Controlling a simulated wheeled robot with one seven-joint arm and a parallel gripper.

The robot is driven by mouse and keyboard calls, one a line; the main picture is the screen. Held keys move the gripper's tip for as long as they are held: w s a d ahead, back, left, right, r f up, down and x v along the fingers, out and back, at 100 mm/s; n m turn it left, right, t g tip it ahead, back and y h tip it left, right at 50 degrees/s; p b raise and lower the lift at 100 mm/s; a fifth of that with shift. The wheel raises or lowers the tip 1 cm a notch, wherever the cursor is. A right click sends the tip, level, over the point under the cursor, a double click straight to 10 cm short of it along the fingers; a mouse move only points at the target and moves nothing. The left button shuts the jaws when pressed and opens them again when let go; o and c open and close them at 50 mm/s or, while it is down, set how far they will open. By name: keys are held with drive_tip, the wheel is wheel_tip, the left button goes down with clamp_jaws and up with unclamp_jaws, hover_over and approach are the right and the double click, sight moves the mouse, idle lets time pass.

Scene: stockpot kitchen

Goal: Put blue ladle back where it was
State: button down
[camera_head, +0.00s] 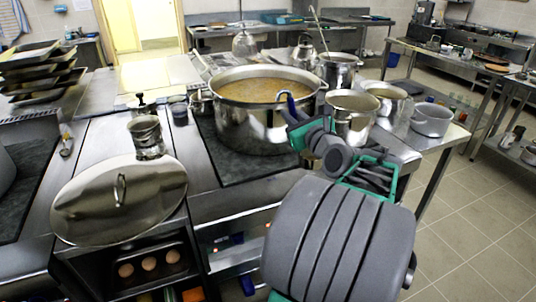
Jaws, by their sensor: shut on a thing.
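The blue ladle (289,104) shows only as a short curved blue piece at the tip of my gripper (293,122). The rest of it is hidden by my gripper and arm or by the pot. My gripper is shut on it, at the right side of the big stockpot (238,126). The stockpot is open, filled with brownish soup, and stands on a dark stove plate. I cannot tell whether the ladle touches the pot.
Smaller steel pots (351,118) crowd the counter just right of my gripper. A large lid (118,199) lies at the front left, beside a metal canister (146,136). A pot with a tall-handled utensil (340,70) stands behind. Open tiled floor (465,230) lies to the right.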

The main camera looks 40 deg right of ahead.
drive_tip(key=w+a+f, duration=0.4)
drive_tip(key=w+f, duration=0.2)
drive_tip(key=f, duration=0.4)
drive_tip(key=shift+w+f+b, duration=0.2)
drive_tip(key=shift+w+b, duration=0.1)
drive_tip(key=shift+w, duration=0.1)
drive_tip(key=c, duration=1.8)
unclamp_jaws()
drive_tip(key=shift+f, duration=0.2)
drive_tip(key=shift+c, duration=0.2)
drive_tip(key=o, duration=0.5)
drive_tip(key=shift+c, duration=0.2)
drive_tip(key=shift+r, duration=0.1)
